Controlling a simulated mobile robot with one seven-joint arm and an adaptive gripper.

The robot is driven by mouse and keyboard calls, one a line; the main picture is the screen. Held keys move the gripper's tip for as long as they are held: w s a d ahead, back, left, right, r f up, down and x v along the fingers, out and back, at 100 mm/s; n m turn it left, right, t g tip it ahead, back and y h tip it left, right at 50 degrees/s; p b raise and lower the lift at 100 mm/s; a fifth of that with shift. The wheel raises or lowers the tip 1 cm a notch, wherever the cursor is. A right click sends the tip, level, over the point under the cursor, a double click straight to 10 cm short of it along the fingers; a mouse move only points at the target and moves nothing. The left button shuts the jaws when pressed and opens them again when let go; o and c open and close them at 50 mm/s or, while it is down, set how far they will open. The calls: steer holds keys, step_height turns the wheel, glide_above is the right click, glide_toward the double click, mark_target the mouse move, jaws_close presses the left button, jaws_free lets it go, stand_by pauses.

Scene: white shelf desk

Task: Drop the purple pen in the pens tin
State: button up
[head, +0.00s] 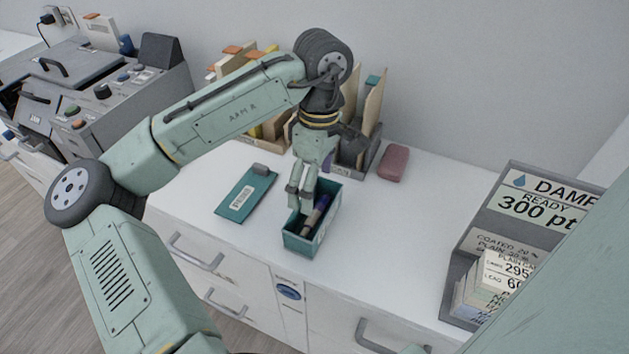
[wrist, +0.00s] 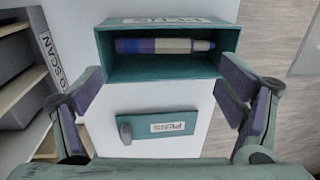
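The teal pens tin (head: 297,246) stands open on the white desk; it also shows in the wrist view (wrist: 165,72), with a PENS label on its wall. The purple pen (head: 321,208) lies inside the tin. In the wrist view the pen (wrist: 146,46) lies lengthwise, with a purple end and a pale middle. My gripper (head: 300,198) is above the tin, pointing down. In the wrist view its two fingers (wrist: 162,84) are spread wide, with nothing between the pads. The teal lid (head: 240,196) with its grey knob lies flat on the desk beside the tin.
A desk organiser (head: 356,148) with upright folders stands behind the tin. A dusty-red block (head: 393,162) lies to the right. A grey sign stand (head: 493,228) with cards is at the far right. Clear desk lies between the tin and the stand.

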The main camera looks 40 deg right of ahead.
steer(key=shift+o, duration=1)
steer(key=shift+r, duration=0.15)
step_height(320, 180, up, 12)
steer(key=d, duration=0.1)
steer(key=shift+w, duration=0.3)
